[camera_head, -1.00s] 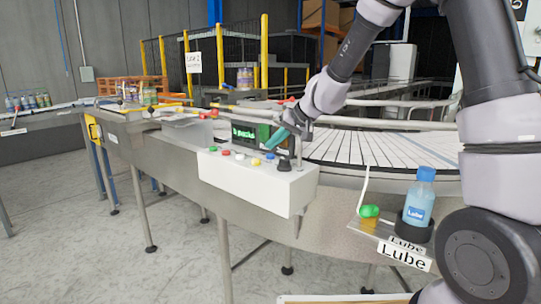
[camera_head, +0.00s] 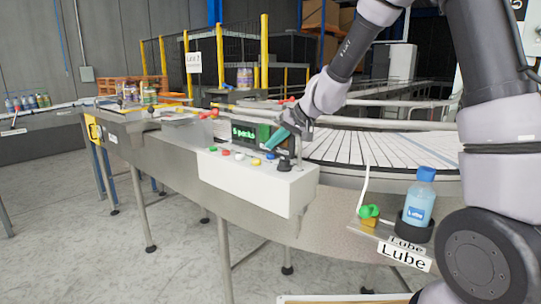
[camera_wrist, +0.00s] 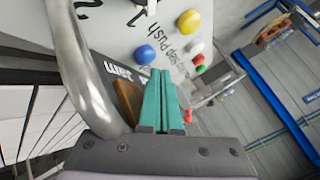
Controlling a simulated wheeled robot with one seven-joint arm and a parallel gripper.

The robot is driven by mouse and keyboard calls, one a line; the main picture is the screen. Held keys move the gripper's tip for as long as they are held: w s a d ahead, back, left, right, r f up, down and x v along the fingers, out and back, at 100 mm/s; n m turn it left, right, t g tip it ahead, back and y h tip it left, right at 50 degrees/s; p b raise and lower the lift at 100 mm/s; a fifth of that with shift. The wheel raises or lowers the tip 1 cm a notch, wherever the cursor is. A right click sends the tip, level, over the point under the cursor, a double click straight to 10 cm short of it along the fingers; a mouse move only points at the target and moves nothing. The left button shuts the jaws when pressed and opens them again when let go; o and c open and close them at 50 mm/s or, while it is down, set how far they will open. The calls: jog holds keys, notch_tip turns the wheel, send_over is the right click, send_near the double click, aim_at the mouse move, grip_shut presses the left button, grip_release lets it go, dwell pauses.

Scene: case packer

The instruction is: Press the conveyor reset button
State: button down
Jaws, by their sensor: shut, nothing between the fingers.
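The white control box (camera_head: 258,180) carries a row of coloured buttons: green (camera_head: 213,149), red (camera_head: 225,153), white (camera_head: 240,157), yellow (camera_head: 256,162) and blue (camera_head: 270,156), with a black knob (camera_head: 284,164) at the right end. I cannot tell from the labels which one is the conveyor reset. My gripper (camera_head: 271,146), with teal fingers, is shut and empty above the blue and black end of the box.
A green-lit display (camera_head: 245,133) stands behind the buttons. A metal rail (camera_wrist: 80,65) curves close beside my fingers in the wrist view. A slatted conveyor (camera_head: 385,149) lies behind the box. A blue lube bottle (camera_head: 419,204) stands in a holder at right.

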aim_at(273, 155)
jog(key=shift+f, duration=0.1)
jog(key=shift+f, duration=0.3)
jog(key=shift+f, duration=0.55)
dwell(1.0)
jog(key=shift+r, duration=1)
jog(key=shift+r, duration=2.45)
